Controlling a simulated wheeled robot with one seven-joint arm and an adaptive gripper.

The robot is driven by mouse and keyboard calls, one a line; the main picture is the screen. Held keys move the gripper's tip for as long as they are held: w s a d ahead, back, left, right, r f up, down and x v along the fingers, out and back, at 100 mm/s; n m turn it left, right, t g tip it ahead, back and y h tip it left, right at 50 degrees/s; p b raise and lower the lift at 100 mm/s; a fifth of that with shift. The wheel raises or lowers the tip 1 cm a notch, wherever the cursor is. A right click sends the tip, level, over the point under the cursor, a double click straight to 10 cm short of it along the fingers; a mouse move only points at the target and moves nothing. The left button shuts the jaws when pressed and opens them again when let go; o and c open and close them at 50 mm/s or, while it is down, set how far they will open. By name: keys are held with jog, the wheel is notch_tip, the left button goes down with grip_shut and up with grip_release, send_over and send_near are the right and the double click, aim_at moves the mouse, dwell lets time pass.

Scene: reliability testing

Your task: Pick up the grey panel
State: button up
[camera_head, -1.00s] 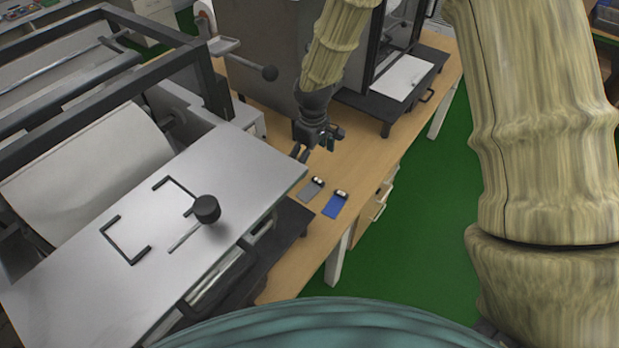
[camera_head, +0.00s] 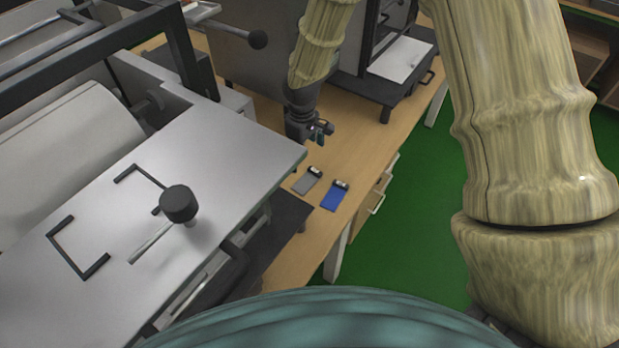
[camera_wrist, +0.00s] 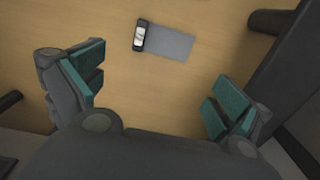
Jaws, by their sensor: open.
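The grey panel (camera_head: 305,184) lies flat on the wooden table, with a dark clip-like end that has a pale label. In the wrist view the grey panel (camera_wrist: 170,43) lies at the top, beyond the fingertips and roughly between them. My gripper (camera_wrist: 155,85) is open and empty, its teal finger pads spread wide above the bare wood. In the head view my gripper (camera_head: 312,133) hangs just behind the panel, partly hidden by its own wrist. The panel and the gripper are apart.
A blue panel (camera_head: 334,196) lies just right of the grey one. A metal-topped machine (camera_head: 230,165) with a black knob (camera_head: 178,204) stands to the left. A black stand (camera_head: 385,95) is behind on the wooden table (camera_head: 345,150).

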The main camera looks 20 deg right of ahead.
aim_at(304, 180)
jog(key=shift+f+p, duration=0.35)
jog(key=shift+f, duration=1.65)
jog(key=shift+s+f+p, duration=0.2)
jog(key=shift+f+p, duration=0.6)
jog(key=shift+f, duration=0.55)
jog(key=shift+f+p, duration=0.3)
jog(key=shift+f, duration=1)
grip_shut()
